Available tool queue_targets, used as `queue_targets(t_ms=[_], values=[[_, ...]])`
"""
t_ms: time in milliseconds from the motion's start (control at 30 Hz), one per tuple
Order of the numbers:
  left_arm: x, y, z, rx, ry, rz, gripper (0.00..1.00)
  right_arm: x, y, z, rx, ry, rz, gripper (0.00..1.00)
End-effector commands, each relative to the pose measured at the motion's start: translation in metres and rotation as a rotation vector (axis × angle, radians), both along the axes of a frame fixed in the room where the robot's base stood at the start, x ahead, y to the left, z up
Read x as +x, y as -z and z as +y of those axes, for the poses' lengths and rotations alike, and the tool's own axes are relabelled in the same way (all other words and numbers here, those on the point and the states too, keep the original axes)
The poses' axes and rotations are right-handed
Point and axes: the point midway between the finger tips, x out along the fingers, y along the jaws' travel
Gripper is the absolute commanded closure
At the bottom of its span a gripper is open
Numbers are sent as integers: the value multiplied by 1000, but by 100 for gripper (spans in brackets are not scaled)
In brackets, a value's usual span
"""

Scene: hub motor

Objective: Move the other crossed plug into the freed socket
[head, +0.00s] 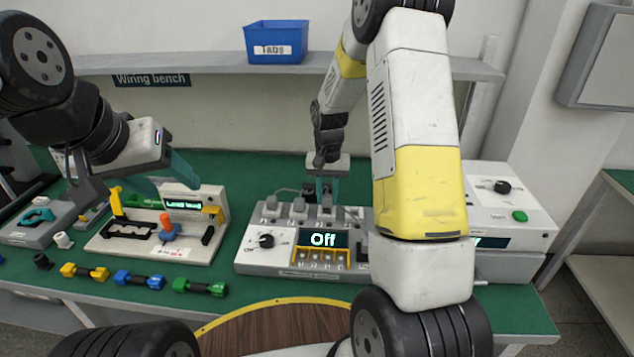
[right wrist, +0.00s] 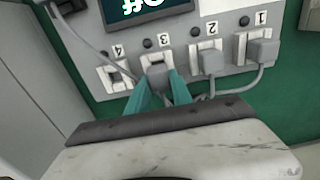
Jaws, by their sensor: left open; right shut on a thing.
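The tester box (head: 290,263) stands on the green bench with its display reading "Off". In the right wrist view its sockets are labelled 4, 3, 2 and 1 from left to right. My right gripper (head: 325,190) is shut on a grey plug (right wrist: 157,74) at socket 3; I cannot tell how deep it sits. Socket 4 (right wrist: 116,76) shows its pale face with no plug body. Grey plugs sit at socket 2 (right wrist: 211,61) and socket 1 (right wrist: 262,50). My left gripper (head: 163,180) is open and empty above the stand at the left.
A display stand (head: 205,245) holds small parts. Yellow, blue and green connectors (head: 138,279) lie along the front edge. A white unit with a green button (head: 505,215) stands right of the tester. A blue bin (head: 276,42) is on the shelf. Grey cables run beside the plugs.

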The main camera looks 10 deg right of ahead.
Motion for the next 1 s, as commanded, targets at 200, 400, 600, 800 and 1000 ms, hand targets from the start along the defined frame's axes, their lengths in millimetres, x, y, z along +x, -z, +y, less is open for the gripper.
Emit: queue_targets(t_ms=[200,400,600,800,1000], values=[[0,0,0,0,0,0,43,0,5,0,0,0,1,100],[0,0,0,0,0,0,43,0,9,0,-1,0,1,100],[0,0,0,0,0,0,43,0,13,0,-1,0,1,100],[0,0,0,0,0,0,43,0,17,0,0,0,0,100],[0,0,0,0,0,0,43,0,19,0,0,0,0,100]])
